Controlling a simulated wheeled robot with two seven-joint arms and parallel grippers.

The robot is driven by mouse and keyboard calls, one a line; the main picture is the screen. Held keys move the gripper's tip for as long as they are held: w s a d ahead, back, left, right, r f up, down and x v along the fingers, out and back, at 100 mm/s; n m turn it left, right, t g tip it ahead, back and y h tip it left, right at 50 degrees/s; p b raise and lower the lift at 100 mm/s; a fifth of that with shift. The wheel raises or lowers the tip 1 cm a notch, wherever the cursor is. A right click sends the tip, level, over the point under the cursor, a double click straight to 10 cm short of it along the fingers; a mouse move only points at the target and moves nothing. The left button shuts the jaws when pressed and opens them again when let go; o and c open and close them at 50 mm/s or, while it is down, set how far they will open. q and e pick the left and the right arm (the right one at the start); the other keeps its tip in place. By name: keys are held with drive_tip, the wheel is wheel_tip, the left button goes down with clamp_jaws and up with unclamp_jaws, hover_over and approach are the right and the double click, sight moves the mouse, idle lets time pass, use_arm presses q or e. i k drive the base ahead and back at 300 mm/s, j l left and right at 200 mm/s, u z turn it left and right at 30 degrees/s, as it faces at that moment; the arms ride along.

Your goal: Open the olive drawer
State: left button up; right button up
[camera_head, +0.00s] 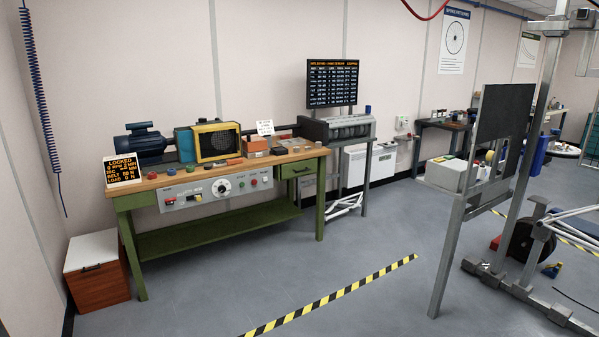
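The olive drawer (298,169) is a small green drawer front under the right end of the wooden top of a green workbench (178,240). A small light handle shows on it. The drawer looks closed, with its front about level with the bench frame. It is some distance away across the floor. Neither of my grippers is in view.
A control panel (215,189) fills the bench front left of the drawer. A red-brown cabinet (100,284) stands at the left. A yellow-black floor stripe (330,298) crosses the open floor (225,290) before the bench. A metal frame (455,235) stands at right.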

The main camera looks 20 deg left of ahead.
sight(298, 167)
drive_tip(key=i+j, duration=0.15)
drive_tip(key=i, duration=0.85)
drive_tip(key=i+j, duration=0.15)
drive_tip(key=i, duration=0.85)
drive_tip(key=i+j, duration=0.2)
drive_tip(key=i, duration=0.8)
drive_tip(key=i+j, duration=0.15)
drive_tip(key=i, duration=0.8)
